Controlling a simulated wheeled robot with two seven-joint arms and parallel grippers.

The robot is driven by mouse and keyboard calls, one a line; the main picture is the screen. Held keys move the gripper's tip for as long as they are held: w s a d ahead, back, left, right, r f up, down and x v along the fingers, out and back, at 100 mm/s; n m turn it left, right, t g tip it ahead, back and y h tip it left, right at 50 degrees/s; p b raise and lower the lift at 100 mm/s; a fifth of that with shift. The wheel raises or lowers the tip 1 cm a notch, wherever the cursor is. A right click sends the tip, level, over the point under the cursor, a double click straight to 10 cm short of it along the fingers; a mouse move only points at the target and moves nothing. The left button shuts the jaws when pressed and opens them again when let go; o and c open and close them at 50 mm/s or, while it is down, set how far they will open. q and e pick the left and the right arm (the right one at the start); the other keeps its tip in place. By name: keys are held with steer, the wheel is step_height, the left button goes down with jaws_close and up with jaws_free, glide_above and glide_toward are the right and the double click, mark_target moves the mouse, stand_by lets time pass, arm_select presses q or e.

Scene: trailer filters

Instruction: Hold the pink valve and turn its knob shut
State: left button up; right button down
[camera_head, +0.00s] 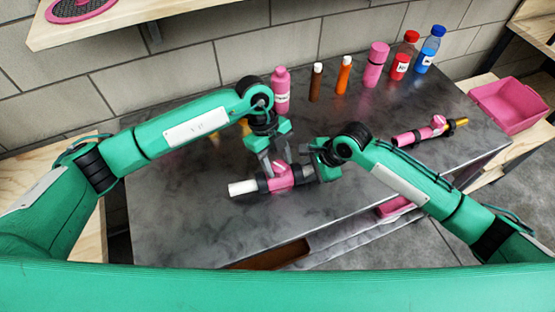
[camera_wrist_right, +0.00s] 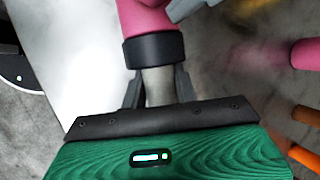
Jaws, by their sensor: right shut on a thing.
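A pink valve (camera_head: 278,183) with black collars and a white left end (camera_head: 242,188) is in the middle of the grey table in the head view. Its small pink knob (camera_head: 281,166) is on top. My right gripper (camera_head: 312,172) is shut on the valve's right end; the right wrist view shows a grey pipe end (camera_wrist_right: 158,88) between its fingers, below a black collar. My left gripper (camera_head: 276,163) points down at the knob, its grey fingers apart on either side. Whether they touch the knob cannot be told.
A second pink valve (camera_head: 418,135) with a brass tip lies at the right of the table. Several bottles, including a pink one (camera_head: 281,92) and a red one (camera_head: 402,58), stand along the back. A pink bin (camera_head: 508,104) is at the far right.

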arm_select(q)
steer(key=c, duration=0.5)
steer(key=shift+c, duration=0.2)
steer(key=shift+w+d+m+g+y, duration=0.15)
steer(key=shift+m+y, duration=0.4)
steer(key=shift+m, duration=0.9)
steer(key=shift+s+m+g+y, duration=0.1)
steer(key=shift+m+g+y, duration=0.3)
steer(key=shift+m, duration=1.05)
steer(key=o, duration=1)
steer(key=shift+w+r, duration=0.1)
steer(key=shift+r, duration=0.05)
